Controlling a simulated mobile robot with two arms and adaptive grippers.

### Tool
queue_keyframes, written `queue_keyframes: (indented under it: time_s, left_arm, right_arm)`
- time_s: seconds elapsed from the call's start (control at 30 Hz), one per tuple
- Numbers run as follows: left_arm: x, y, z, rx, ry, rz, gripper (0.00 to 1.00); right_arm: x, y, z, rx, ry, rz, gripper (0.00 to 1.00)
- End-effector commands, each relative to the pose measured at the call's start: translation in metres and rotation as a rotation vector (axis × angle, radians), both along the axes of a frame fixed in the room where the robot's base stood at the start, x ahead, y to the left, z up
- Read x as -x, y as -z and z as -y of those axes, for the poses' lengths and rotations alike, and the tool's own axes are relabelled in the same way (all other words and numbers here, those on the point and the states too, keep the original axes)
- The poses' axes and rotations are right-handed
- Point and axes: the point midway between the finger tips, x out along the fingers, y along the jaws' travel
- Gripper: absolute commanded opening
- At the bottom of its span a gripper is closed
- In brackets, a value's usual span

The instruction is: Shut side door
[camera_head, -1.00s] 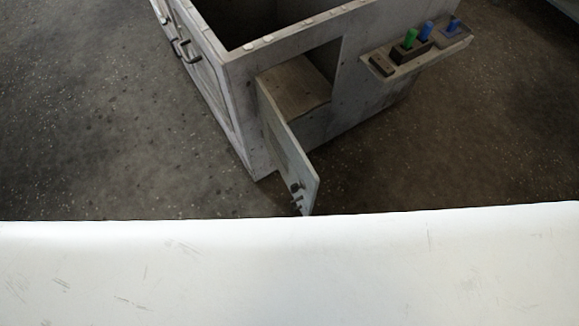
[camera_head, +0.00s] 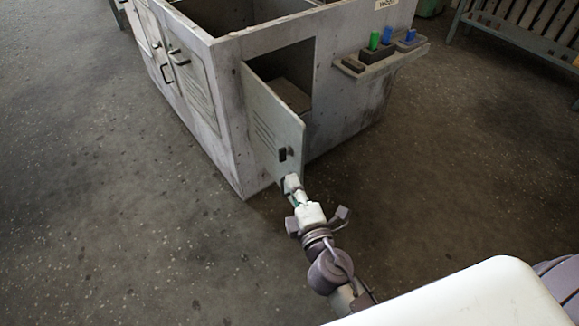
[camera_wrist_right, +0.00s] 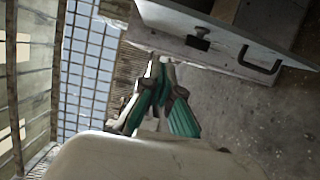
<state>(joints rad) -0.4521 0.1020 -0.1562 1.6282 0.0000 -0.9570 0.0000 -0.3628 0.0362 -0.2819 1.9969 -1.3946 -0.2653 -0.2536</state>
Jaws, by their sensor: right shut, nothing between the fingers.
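The side door (camera_head: 272,120) is a grey vented panel on the near end of the grey blower housing (camera_head: 229,115). It stands open, swung out toward me, hinged at its left edge. A dark latch (camera_head: 284,154) sits near its free edge. My right gripper (camera_head: 291,182) is shut and empty, at the lower free corner of the door; whether it touches the door I cannot tell. In the right wrist view its fingers with green parts (camera_wrist_right: 161,66) point toward a pale panel with a dark latch (camera_wrist_right: 198,43). My left gripper is out of view.
A shelf (camera_head: 384,63) on the housing's right side holds green and blue items. Handles (camera_head: 179,57) stick out on its left face. A slatted bench (camera_head: 520,30) stands at the back right. The speckled floor (camera_head: 90,200) around is clear.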

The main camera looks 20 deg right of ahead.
Motion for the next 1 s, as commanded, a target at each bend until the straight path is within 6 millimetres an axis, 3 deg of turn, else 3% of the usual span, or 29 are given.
queue_keyframes:
  time_s: [0.17,0.53,0.73,1.0]
  left_arm:
    - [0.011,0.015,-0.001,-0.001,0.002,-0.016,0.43]
    - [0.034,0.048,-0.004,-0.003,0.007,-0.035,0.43]
    - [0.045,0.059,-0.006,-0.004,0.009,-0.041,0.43]
    - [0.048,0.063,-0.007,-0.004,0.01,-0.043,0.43]
  right_arm:
    - [-0.023,-0.005,0.0,0.002,0.0,0.003,0.0]
    - [-0.101,-0.003,-0.001,0.0,0.001,0.0,0.0]
    - [-0.105,-0.001,0.028,-0.001,0.001,-0.002,0.0]
    - [-0.108,0.0,0.038,-0.002,0.0,-0.002,0.0]
